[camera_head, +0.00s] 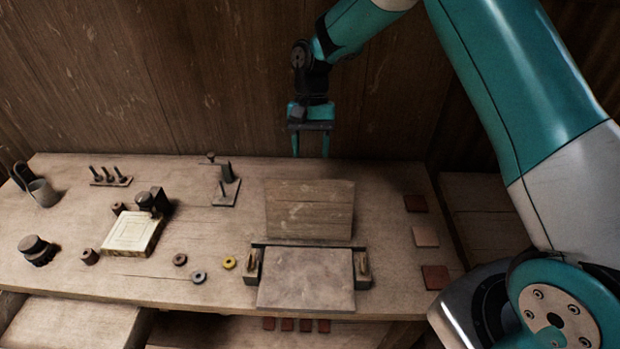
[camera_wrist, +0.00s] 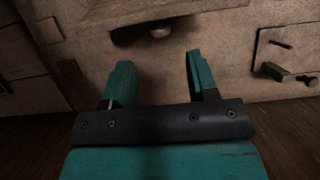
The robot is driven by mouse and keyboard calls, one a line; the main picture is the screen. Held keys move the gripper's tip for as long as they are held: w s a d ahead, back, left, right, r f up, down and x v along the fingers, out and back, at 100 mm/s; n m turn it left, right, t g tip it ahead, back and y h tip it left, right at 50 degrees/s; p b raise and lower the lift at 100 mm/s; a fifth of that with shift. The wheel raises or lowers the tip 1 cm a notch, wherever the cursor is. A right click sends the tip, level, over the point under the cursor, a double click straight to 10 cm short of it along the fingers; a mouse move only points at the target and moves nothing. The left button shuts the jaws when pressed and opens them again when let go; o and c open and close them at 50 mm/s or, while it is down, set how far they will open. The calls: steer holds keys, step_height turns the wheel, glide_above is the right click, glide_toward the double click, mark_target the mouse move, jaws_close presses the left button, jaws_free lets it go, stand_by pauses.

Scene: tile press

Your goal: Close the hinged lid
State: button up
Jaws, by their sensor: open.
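The hinged lid (camera_head: 309,209) is a worn wooden panel standing raised behind the flat grey press plate (camera_head: 306,278) in the head view. It leans up from its hinge line, with the plate uncovered in front. My gripper (camera_head: 311,155) is open and empty, behind and above the lid, near the table's back edge and apart from it. In the wrist view my gripper's two teal fingers (camera_wrist: 157,78) are spread with nothing between them. The raised lid's edge with a round knob (camera_wrist: 160,31) shows beyond the fingers there.
A metal bracket (camera_head: 226,186) stands left of the lid. A cream tile block (camera_head: 131,233), a cup (camera_head: 43,192) and small rings (camera_head: 229,262) sit on the left. A wooden wall rises behind the table.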

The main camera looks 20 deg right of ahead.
mark_target(310, 180)
steer(key=p+x, duration=0.1)
steer(key=x, duration=0.6)
steer(key=shift+s+f+p, duration=0.15)
steer(key=shift+f+p, duration=0.15)
steer(key=shift+p, duration=0.1)
jaws_close()
